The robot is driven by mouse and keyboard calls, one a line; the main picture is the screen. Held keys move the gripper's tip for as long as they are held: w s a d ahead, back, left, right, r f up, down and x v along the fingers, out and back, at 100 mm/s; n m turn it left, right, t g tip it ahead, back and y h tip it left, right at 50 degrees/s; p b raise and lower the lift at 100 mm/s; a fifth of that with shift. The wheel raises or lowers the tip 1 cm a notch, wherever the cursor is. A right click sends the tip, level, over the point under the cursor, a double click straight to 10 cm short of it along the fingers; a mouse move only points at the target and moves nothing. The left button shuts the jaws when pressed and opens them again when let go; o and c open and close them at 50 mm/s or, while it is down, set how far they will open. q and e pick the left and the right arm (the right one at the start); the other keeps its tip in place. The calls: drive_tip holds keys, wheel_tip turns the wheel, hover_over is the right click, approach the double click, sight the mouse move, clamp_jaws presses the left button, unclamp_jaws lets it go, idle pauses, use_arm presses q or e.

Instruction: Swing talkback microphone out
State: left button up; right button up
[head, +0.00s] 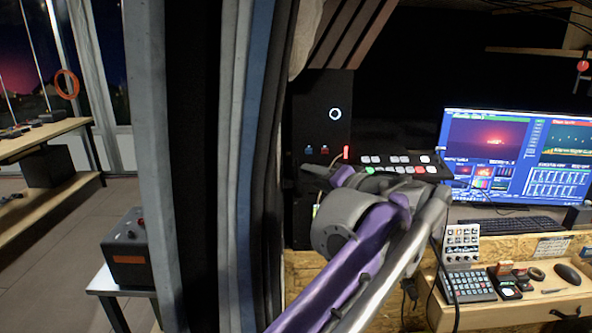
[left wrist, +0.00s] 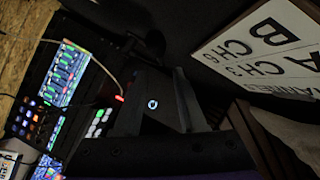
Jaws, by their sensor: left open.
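I cannot clearly make out a talkback microphone in either view. A small red-lit tip (head: 346,152) stands by the black switch panel (head: 400,162). In the left wrist view a red-lit tip (left wrist: 119,98) sits at the end of a thin pale curved line, which may be a stalk or a cable. My left gripper (head: 322,172) is in front of the black tower (head: 318,105), close to the red tip, and is partly hidden by my own wrist. In the left wrist view its dark fingers (left wrist: 158,110) are apart, with only a lit ring showing between them. My right gripper is out of view.
The lit ring (head: 335,114) is on the tower's face. A monitor (head: 515,152), a keyboard (head: 505,225) and a control pad (head: 465,286) are to the right. A dark curtain and pale post (head: 150,120) stand close on the left. A lettered board (left wrist: 270,45) shows in the wrist view.

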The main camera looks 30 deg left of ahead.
sight(297, 169)
use_arm(q)
drive_tip(key=x, duration=0.8)
drive_tip(key=shift+w+a+f, duration=0.1)
drive_tip(key=shift+w+a, duration=0.1)
clamp_jaws()
idle(1.1)
